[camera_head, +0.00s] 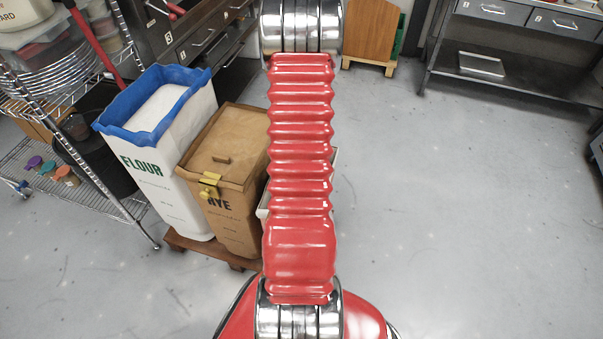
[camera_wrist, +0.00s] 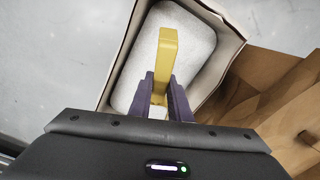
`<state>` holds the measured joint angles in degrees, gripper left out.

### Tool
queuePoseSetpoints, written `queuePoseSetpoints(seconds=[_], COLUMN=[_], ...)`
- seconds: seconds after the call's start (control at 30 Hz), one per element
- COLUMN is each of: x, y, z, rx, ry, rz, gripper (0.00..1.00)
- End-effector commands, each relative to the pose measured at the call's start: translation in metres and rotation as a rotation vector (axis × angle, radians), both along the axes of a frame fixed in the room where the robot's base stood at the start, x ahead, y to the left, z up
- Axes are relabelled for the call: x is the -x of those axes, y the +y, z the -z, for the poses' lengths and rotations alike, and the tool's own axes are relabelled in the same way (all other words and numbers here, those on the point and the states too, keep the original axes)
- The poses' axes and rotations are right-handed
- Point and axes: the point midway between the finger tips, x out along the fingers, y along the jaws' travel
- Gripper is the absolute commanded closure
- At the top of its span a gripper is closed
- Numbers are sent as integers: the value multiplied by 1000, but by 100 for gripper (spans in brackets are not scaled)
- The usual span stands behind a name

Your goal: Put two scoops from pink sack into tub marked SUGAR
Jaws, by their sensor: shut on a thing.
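My gripper (camera_wrist: 160,95) shows in the wrist view with its two dark purple fingers shut on a yellow handle (camera_wrist: 166,52), which looks like a scoop's. Any bowl of it is hidden below the fingers. In the head view, a pale tub edge (camera_head: 263,209) shows beside the RYE bin, mostly hidden behind my arm. No pink sack is in view.
A white FLOUR bin (camera_head: 165,192) with a blue rim and a brown lidded RYE bin (camera_head: 226,205) stand on a low wooden dolly (camera_head: 207,248). A yellow object (camera_head: 210,184) is on the RYE bin's front. A wire rack (camera_head: 112,196) is at left. The floor at right is clear.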

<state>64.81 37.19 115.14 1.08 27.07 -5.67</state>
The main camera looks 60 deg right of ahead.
Motion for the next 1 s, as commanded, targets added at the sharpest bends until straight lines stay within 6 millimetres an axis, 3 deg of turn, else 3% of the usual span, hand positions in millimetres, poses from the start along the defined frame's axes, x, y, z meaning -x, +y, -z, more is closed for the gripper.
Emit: queuePoseSetpoints(seconds=[0.1,0.53,0.77,1.0], x=[0,0,-25,-74], y=[0,9,5,8], z=[-21,-61,-87,-123], rx=[4,4,3,4], ry=[-1,-1,-1,-2], rz=[1,92,112,84], gripper=[100,100,100,100])
